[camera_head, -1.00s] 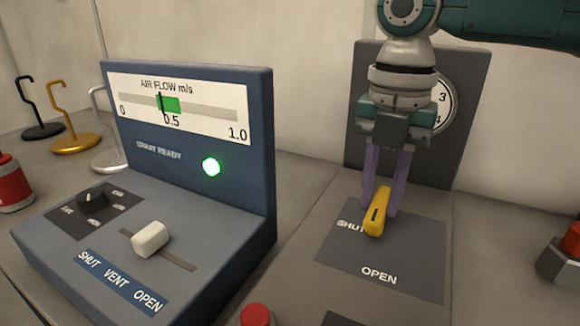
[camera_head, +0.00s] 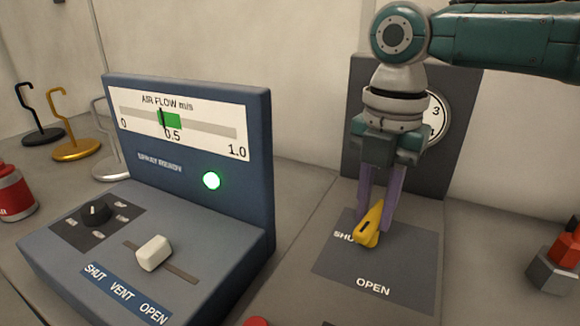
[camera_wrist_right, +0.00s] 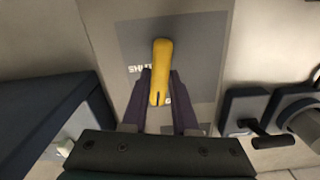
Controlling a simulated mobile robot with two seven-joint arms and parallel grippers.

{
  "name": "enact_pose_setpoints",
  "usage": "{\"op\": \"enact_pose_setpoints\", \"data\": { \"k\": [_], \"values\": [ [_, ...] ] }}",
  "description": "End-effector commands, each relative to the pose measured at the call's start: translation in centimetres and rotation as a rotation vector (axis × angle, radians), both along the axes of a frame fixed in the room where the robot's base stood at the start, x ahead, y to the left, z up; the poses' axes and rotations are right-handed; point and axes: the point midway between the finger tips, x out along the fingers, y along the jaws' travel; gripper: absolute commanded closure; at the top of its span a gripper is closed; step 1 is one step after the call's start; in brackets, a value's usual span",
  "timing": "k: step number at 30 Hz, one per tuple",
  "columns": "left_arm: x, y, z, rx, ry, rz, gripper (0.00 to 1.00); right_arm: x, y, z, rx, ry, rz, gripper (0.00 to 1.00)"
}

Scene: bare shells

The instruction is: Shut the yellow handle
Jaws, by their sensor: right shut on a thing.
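The yellow handle (camera_head: 369,226) sits on a dark grey plate (camera_head: 400,268) marked SHUT at its left and OPEN at its front. The handle points toward the front and slightly left, its near end beside the SHUT lettering, which it partly covers. My right gripper (camera_head: 379,220) comes down from above and is shut on the handle, with a purple finger on each side. In the right wrist view the handle (camera_wrist_right: 161,72) lies between the two fingers (camera_wrist_right: 160,100). My left gripper is not in view.
A blue console (camera_head: 258,180) with an air flow gauge, a lit green lamp (camera_head: 211,181) and a white slider (camera_head: 154,253) stands to the left. A dark panel with a dial (camera_head: 436,112) rises behind my gripper. A red-topped object (camera_head: 566,247) is at the right edge.

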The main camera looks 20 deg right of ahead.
Motion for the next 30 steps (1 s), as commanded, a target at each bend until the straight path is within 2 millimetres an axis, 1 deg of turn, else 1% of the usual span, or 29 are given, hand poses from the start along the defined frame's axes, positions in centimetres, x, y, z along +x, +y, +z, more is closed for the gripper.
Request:
{"op": "enact_pose_setpoints", "data": {
  "k": [1, 9, 18, 30],
  "values": [
    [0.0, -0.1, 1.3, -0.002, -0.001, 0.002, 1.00, -0.1, 0.1, 0.6, 0.002, 0.005, -0.041, 1.00],
    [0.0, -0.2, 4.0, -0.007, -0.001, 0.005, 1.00, -0.1, 0.1, 0.5, 0.002, 0.005, -0.296, 1.00],
    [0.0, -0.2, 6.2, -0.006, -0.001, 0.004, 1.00, -0.1, 0.1, 0.4, 0.002, 0.005, -0.581, 1.00],
    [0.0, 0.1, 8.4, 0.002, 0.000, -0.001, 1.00, -0.1, 0.1, 0.3, 0.002, 0.004, -0.959, 1.00]
  ]
}}
